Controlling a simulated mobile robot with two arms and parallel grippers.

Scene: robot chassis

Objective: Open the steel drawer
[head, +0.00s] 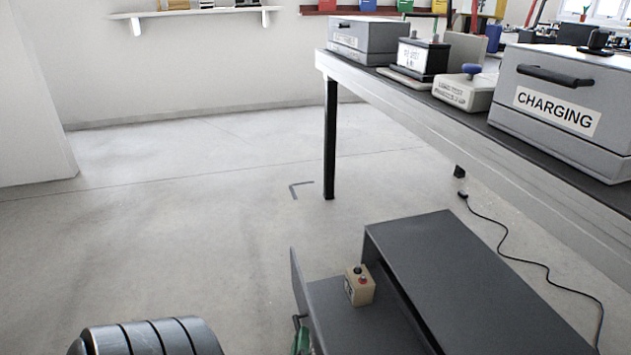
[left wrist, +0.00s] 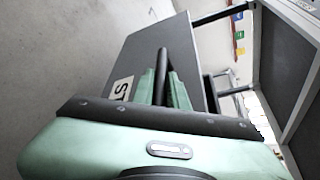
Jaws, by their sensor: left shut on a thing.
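The steel drawer (head: 325,300) is a dark grey drawer pulled out to the left of its low dark cabinet (head: 460,275) on the floor. Its upright front panel (head: 297,280) faces left and bears a white label, partly hidden, in the left wrist view (left wrist: 122,89). My left gripper (head: 302,342) shows only as a green bit at the bottom edge of the head view. In the left wrist view its green fingers (left wrist: 162,88) are shut on the dark bar handle (left wrist: 163,62). My right gripper is out of view.
A small tan box (head: 360,290) with a red and a black knob sits in the drawer. A workbench (head: 450,112) with grey cases, one marked CHARGING (head: 560,105), stands above and behind the cabinet. A black cable (head: 530,262) lies at right. The floor at left is clear.

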